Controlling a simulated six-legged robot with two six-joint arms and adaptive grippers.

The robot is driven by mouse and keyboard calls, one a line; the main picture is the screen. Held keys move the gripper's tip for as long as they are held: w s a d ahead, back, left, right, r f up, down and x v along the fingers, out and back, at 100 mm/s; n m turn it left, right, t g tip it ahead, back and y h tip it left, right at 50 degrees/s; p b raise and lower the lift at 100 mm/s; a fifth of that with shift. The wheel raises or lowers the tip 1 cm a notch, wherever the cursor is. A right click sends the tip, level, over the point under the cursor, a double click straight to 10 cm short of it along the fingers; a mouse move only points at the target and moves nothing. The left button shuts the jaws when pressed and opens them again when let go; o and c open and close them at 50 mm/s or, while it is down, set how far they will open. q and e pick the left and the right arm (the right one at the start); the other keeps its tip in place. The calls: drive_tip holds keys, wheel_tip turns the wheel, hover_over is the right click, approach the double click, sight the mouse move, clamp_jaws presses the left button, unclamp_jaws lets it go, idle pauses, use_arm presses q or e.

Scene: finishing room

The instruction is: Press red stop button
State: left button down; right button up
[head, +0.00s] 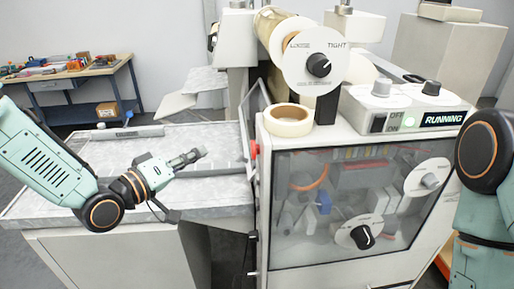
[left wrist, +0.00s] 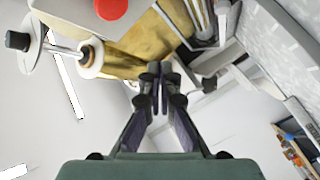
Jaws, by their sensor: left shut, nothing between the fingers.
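The red stop button (head: 254,150) sticks out from the left side of the grey machine (head: 262,200), near its front top corner. In the left wrist view the red button (left wrist: 112,8) shows as a red disc at the top edge, partly cut off. My left gripper (head: 190,158) is shut and empty. It points right toward the button, a clear gap to the left of it, above the grey table. In the left wrist view the closed fingertips (left wrist: 160,70) are below and right of the button. Part of my right arm shows at the right edge; its gripper is out of view.
A control box (head: 405,108) with a lit RUNNING sign and a tape roll (head: 288,120) sit on top of the machine. The grey table (head: 95,160) beside it holds a flat grey bar (head: 130,133). A workbench (head: 75,72) with tools stands behind.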

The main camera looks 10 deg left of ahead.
sight(256, 150)
use_arm(q)
drive_tip(key=w+d+b, duration=0.1)
drive_tip(key=d+b, duration=0.3)
drive_tip(key=d, duration=0.4)
drive_tip(key=shift+w+b, duration=0.3)
drive_tip(key=shift+w, duration=0.1)
use_arm(e)
drive_tip(key=f, duration=0.4)
drive_tip(key=shift+s+a+f, duration=0.2)
drive_tip(key=shift+s+a, duration=0.1)
drive_tip(key=shift+a, duration=0.05)
use_arm(q)
drive_tip(key=shift+w+d, duration=0.1)
drive_tip(key=shift+w, duration=0.1)
use_arm(e)
drive_tip(key=shift+w+d+f, duration=0.1)
drive_tip(key=shift+w, duration=0.1)
use_arm(q)
drive_tip(key=shift+s, duration=0.1)
use_arm(e)
drive_tip(key=shift+s, duration=0.1)
